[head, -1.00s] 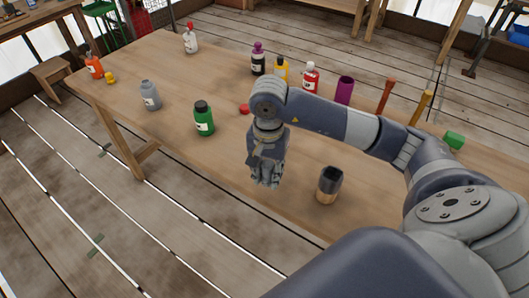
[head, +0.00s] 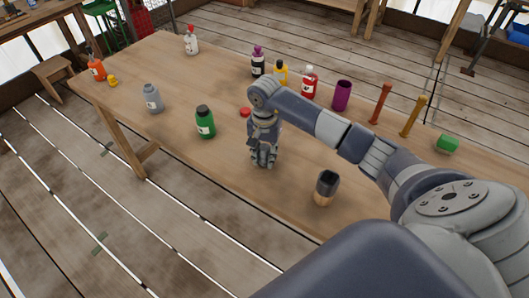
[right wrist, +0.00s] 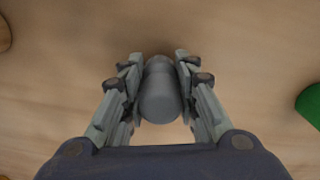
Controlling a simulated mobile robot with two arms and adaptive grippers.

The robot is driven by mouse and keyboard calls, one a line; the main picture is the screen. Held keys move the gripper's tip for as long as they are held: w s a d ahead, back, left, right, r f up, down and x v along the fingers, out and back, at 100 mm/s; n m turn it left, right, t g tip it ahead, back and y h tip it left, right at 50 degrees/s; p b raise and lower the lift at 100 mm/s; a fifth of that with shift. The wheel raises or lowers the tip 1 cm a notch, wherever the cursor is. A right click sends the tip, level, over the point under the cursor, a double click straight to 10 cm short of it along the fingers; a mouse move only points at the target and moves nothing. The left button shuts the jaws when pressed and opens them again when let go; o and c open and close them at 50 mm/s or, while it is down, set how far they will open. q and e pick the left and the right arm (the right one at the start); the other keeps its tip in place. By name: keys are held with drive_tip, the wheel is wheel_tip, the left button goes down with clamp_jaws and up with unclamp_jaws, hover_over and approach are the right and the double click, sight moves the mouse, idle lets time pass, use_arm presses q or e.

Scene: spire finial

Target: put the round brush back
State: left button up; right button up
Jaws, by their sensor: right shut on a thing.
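My right gripper (head: 263,163) points down over the near part of the wooden table (head: 180,75). In the right wrist view its two fingers (right wrist: 159,75) are shut on a grey, smooth, cylindrical thing (right wrist: 160,95). Only its rounded near end and side show, so I cannot tell for sure that it is the round brush. In the head view the fingers hide it. A short thing with a dark top and a wooden lower part (head: 326,187) stands upright to the right of the gripper, apart from it. My left gripper is not in view.
A green bottle (head: 205,123) and a red cap (head: 245,112) are near the gripper. A grey bottle (head: 152,98) is farther left.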

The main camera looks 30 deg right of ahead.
sight(265, 147)
drive_tip(key=shift+f+b, duration=0.2)
drive_tip(key=shift+b, duration=0.1)
drive_tip(key=o, duration=1.1)
drive_tip(key=shift+c, duration=0.2)
drive_tip(key=shift+r, duration=0.15)
drive_tip(key=shift+r+p, duration=0.2)
drive_tip(key=shift+p, duration=0.1)
wheel_tip(265, 147, up, 12)
drive_tip(key=b, duration=0.2)
drive_tip(key=shift+f+b, duration=0.1)
drive_tip(key=shift+b, duration=0.25)
